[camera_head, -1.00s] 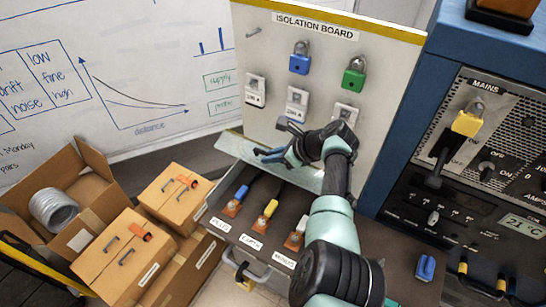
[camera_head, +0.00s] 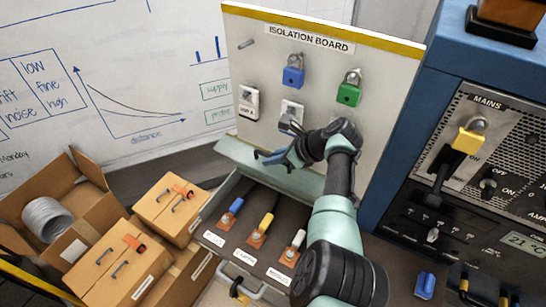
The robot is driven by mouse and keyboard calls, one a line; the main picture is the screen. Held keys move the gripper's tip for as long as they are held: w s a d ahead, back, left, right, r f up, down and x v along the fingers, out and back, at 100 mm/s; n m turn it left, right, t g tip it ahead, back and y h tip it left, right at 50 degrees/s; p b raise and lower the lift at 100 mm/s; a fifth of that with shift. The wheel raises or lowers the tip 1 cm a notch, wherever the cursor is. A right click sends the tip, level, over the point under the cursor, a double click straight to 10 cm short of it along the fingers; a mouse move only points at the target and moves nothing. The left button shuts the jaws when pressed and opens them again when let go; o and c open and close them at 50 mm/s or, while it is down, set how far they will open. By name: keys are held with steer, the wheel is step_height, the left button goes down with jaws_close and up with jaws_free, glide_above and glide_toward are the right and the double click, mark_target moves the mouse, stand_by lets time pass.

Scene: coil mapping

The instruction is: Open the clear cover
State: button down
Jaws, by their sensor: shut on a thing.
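The clear cover (camera_head: 233,150) is a pale, see-through greenish panel. It stands raised and tilted at the back of a grey tray (camera_head: 208,222), just below the isolation board. Blue, yellow and white levers (camera_head: 231,212) (camera_head: 262,229) (camera_head: 294,246) stand uncovered in the tray. My gripper (camera_head: 268,156) is at the cover's upper part, with its fingers pointing left, and is shut on the cover. The exact contact is small and partly hidden by the fingers. My arm hides the tray's right end.
The isolation board (camera_head: 260,110) stands close behind, with a blue padlock (camera_head: 293,72), a green padlock (camera_head: 349,88) and switches. A blue cabinet (camera_head: 400,130) with the mains panel is at right. Cardboard boxes (camera_head: 160,215) crowd the left.

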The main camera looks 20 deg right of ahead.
steer(key=c, duration=1.2)
jaws_free()
steer(key=shift+o, duration=0.2)
steer(key=shift+s+d+r, duration=0.2)
steer(key=shift+r, duration=0.1)
steer(key=v, duration=1.2)
